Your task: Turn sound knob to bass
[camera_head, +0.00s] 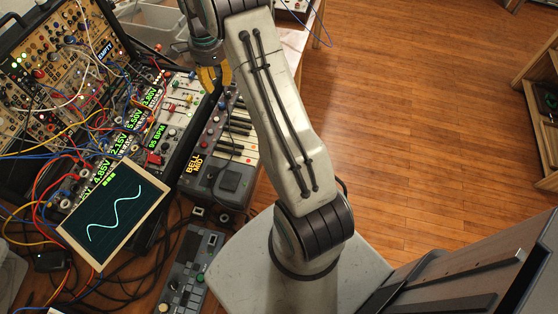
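My gripper (213,78) is at the upper middle, with yellow finger parts pointing down above the back of a small keyboard synth (232,140). Its fingertips are small and partly merge with the gear below, so I cannot tell how far apart they are or whether they touch anything. The keyboard synth has a lit yellow display (194,163) that reads "BELL" and part of a second word. Small knobs show along its left side. I cannot make out which one is the sound knob, or any bass label; my arm and gripper hide part of the synth.
A case of patched modules (70,70) with many loose cables fills the left. A screen with a wave trace (115,210) leans in front of it. A grey device (190,270) lies at the lower middle. The wooden floor (430,120) at right is clear between wooden shelves.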

